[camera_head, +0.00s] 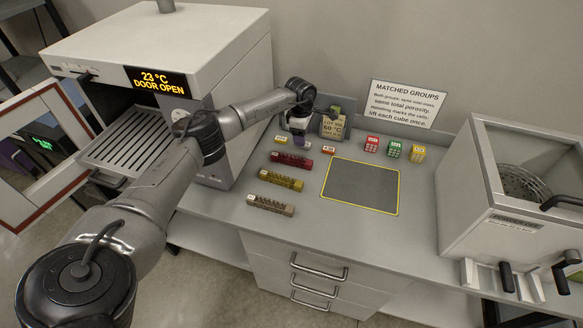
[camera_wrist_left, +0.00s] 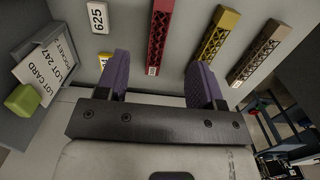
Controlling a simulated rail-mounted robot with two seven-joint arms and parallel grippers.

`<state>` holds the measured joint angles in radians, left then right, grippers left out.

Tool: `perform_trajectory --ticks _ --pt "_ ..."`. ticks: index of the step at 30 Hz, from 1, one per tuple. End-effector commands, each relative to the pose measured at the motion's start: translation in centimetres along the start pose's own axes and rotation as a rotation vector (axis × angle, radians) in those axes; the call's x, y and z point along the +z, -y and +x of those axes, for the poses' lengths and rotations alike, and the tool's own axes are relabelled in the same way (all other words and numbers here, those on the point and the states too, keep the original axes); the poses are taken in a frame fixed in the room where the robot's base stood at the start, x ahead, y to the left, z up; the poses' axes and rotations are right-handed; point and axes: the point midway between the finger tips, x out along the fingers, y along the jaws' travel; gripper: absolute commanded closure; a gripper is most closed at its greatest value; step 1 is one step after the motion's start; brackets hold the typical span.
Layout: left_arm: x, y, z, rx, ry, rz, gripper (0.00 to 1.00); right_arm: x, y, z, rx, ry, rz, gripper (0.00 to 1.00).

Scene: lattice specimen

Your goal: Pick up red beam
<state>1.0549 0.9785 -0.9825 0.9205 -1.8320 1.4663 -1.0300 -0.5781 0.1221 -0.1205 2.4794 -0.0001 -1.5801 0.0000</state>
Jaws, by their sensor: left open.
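The red lattice beam (camera_head: 291,160) lies on the counter, the farthest of three parallel beams. In the left wrist view the red beam (camera_wrist_left: 159,36) shows beyond the fingertips, in the gap between them as pictured. The yellow beam (camera_head: 281,181) and the tan beam (camera_head: 270,206) lie nearer the counter's front edge. My left gripper (camera_head: 297,136) is over the back of the counter, just behind the red beam. Its purple fingers (camera_wrist_left: 160,78) are apart with nothing between them. My right gripper is not in view.
Small red (camera_head: 372,144), green (camera_head: 394,150) and yellow (camera_head: 418,154) cubes sit behind a dark yellow-edged mat (camera_head: 362,187), which is empty. An open-door oven (camera_head: 220,50) is left; a machine with a basket (camera_head: 475,200) is right.

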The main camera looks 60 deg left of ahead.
Motion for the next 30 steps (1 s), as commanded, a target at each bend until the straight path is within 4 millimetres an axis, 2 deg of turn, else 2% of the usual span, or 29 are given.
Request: perform_trajectory --ticks 1,3,6,11,21,30 --pt "-1.1 -0.2 -0.1 -0.005 -0.028 -0.007 0.38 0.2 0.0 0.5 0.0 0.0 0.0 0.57" --pt "-2.0 -0.4 -0.3 -0.012 -0.054 -0.011 0.38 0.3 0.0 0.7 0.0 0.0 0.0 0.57" --pt "-2.7 -0.4 0.0 -0.018 -0.071 -0.015 0.38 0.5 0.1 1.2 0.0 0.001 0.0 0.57" --pt "-2.8 -0.3 1.8 -0.019 -0.072 -0.015 0.38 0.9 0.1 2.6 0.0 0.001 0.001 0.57" --pt "-3.1 -0.2 7.0 -0.018 -0.07 -0.015 0.38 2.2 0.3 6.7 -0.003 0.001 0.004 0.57" --pt "-3.2 -0.2 8.3 -0.017 -0.069 -0.015 0.38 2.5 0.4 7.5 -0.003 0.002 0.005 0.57"
